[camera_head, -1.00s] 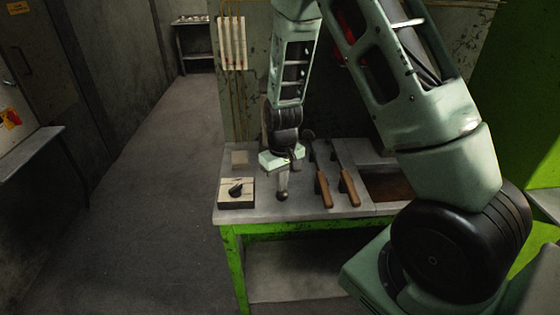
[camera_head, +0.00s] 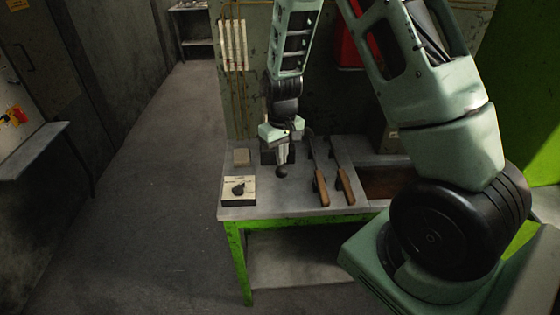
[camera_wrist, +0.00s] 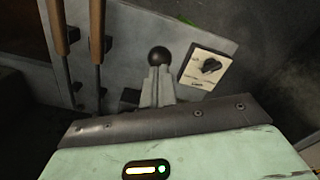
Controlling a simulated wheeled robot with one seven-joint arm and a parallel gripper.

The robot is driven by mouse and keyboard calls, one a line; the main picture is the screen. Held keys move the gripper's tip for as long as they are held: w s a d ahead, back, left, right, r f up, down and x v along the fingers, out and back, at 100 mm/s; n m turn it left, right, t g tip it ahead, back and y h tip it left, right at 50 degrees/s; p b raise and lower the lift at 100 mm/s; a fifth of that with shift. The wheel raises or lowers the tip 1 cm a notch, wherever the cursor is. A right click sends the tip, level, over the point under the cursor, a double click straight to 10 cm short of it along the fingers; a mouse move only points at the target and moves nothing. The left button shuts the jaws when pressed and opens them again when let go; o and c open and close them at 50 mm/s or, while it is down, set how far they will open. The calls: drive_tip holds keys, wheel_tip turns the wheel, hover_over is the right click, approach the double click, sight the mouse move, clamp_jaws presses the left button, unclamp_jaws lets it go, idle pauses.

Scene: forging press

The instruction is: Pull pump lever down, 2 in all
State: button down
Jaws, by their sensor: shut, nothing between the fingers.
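The pump lever's black ball knob (camera_head: 281,172) shows above the bench, just below my gripper (camera_head: 283,158) in the head view. In the wrist view the knob (camera_wrist: 160,56) sits just beyond the fingertips (camera_wrist: 158,76), close to them or touching; I cannot tell which. My gripper is shut with nothing between its fingers. The lever's shaft and pivot are mostly hidden behind my gripper.
The metal bench (camera_head: 290,207) on green legs holds a dial box (camera_head: 239,190) at left and two wooden-handled tools (camera_head: 321,187) at right of the lever. The floor at left is clear.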

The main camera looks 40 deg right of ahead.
sight(282, 175)
drive_tip(key=shift+f, duration=0.15)
idle(0.3)
drive_tip(key=shift+s+a+f+b, duration=0.15)
drive_tip(key=shift+s+f+b, duration=0.1)
drive_tip(key=shift+f+b, duration=0.9)
drive_tip(key=shift+s+a+f+b, duration=0.2)
drive_tip(key=shift+f+b, duration=0.65)
drive_tip(key=shift+f, duration=0.6)
drive_tip(key=shift+s+a+f+b, duration=0.1)
drive_tip(key=shift+s+f+b, duration=0.15)
drive_tip(key=shift+f+b, duration=0.9)
drive_tip(key=shift+f, duration=0.2)
drive_tip(key=shift+f, duration=0.1)
drive_tip(key=shift+s+f+b, duration=0.1)
drive_tip(key=shift+f+b, duration=0.65)
drive_tip(key=shift+f, duration=0.35)
drive_tip(key=shift+r, duration=0.1)
drive_tip(key=r+p, duration=0.2)
drive_tip(key=r, duration=0.1)
drive_tip(key=w+r+p, duration=0.1)
drive_tip(key=r+p, duration=0.2)
drive_tip(key=r, duration=0.1)
drive_tip(key=d+r+p, duration=0.1)
drive_tip(key=r+p, duration=0.2)
drive_tip(key=shift+w+r, duration=0.25)
drive_tip(key=shift+w, duration=0.05)
drive_tip(key=shift+f, duration=0.1)
